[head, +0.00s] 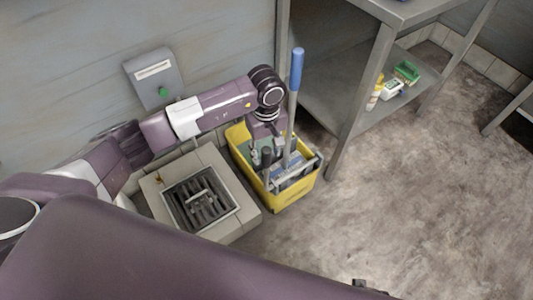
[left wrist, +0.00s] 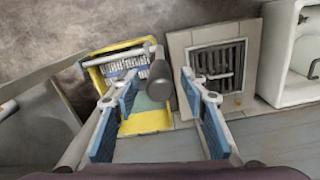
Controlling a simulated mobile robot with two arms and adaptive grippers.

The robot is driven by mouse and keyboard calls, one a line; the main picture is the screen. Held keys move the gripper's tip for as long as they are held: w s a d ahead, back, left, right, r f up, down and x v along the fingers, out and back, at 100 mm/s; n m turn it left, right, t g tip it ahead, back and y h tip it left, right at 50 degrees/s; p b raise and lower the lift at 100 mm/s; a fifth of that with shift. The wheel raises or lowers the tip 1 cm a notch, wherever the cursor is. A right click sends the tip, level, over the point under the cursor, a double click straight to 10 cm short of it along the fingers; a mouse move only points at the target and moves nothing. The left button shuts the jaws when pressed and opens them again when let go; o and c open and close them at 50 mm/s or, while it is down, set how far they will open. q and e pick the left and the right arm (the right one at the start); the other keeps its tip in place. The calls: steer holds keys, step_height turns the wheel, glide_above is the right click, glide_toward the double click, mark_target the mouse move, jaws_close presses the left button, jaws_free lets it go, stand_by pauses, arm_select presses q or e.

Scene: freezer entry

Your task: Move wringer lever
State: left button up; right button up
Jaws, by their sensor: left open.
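A yellow mop bucket (head: 296,203) stands on the floor beside the floor drain. A grey wringer sits on it, and a dark-gripped wringer lever (head: 266,165) rises from it. In the left wrist view the lever's dark knob (left wrist: 160,72) shows between the finger pads, with no contact visible. My left gripper (head: 262,146) is above the near left part of the bucket, pointing down. Its blue-padded fingers (left wrist: 158,88) are apart in the left wrist view. My arm hides part of the bucket's back. My right gripper is not seen.
A blue-handled mop (head: 296,70) stands upright in the bucket, close to my wrist. A metal shelf unit (head: 347,130) is to the right, with bottles and a green brush (head: 406,72). A raised drain surround (head: 240,222) is left of the bucket.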

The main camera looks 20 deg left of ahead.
arm_select(q)
steer(key=shift+f, duration=0.55)
steer(key=shift+c, duration=0.3)
jaws_close()
